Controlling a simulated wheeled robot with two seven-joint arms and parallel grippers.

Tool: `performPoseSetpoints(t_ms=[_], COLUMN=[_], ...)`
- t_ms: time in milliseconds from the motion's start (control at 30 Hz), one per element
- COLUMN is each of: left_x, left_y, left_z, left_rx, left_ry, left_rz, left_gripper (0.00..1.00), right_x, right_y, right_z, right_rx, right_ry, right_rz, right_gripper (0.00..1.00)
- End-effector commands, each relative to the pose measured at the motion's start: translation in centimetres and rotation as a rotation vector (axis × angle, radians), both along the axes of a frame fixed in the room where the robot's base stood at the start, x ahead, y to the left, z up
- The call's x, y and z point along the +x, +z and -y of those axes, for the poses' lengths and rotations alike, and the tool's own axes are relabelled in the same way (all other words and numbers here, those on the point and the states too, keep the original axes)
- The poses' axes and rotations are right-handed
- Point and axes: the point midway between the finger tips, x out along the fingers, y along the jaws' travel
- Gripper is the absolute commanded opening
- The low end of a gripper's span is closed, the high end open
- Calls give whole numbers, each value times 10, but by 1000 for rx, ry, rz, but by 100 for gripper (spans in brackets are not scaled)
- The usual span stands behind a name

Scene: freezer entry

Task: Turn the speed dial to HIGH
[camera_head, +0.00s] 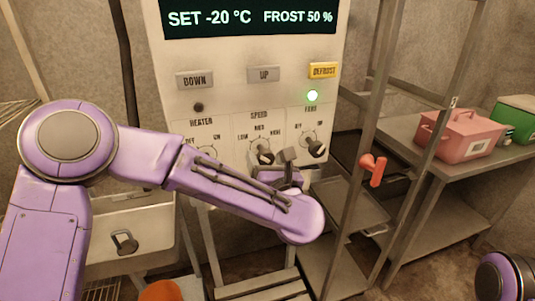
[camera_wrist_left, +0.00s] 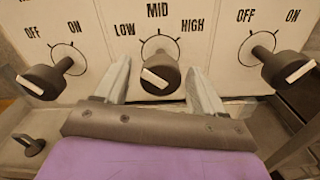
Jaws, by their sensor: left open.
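The speed dial (camera_wrist_left: 160,70) is a dark knob with a white stripe, under the labels LOW, MID and HIGH in the left wrist view. The stripe slants from upper left to lower right; I cannot tell exactly which mark it points to. My left gripper (camera_wrist_left: 158,66) is open, with one finger on each side of the knob and gaps showing between. In the head view the speed dial (camera_head: 264,153) is at the middle of the panel, with my left gripper (camera_head: 277,162) right at it. My right gripper is not in view.
The heater knob (camera_wrist_left: 43,80) is left of the dial and another OFF/ON knob (camera_wrist_left: 282,70) is right.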

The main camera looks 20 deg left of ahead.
Motion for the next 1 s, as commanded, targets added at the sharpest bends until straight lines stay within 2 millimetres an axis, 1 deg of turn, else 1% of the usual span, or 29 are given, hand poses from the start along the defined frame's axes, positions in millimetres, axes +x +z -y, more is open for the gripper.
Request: performPoseSetpoints(t_ms=[100, 333, 367, 400, 467, 500, 533, 600, 633, 700, 1000], left_x=[6, 8, 8, 8, 8, 8, 8, 7, 7, 7, 7], left_y=[0, -1, -1, -1, -1, -1, -1, -1, -1, -1, -2], left_z=[-5, -5, -5, -5, -4, -4, -4, -4, 3, -2, -4], left_rx=[1, 2, 2, 2, 2, 2, 2, 2, 4, 3, 66], left_ry=[1, -1, -1, -1, -2, -2, -2, -2, -3, -3, -4], left_rz=[-2, -1, -1, -1, -1, -1, -1, -1, -1, -2, -45], left_gripper=[69, 69, 63, 50, 30, 17, 14, 14, 14, 13, 13], right_x=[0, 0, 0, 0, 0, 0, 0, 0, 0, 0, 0], right_y=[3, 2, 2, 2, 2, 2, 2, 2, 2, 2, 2], right_z=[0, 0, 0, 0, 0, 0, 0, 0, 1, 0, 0], right_rx=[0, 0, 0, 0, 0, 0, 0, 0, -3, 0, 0], right_ry=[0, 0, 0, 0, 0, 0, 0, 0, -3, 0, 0], right_rz=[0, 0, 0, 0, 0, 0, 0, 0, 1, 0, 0], right_gripper=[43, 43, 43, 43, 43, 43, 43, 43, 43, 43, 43])
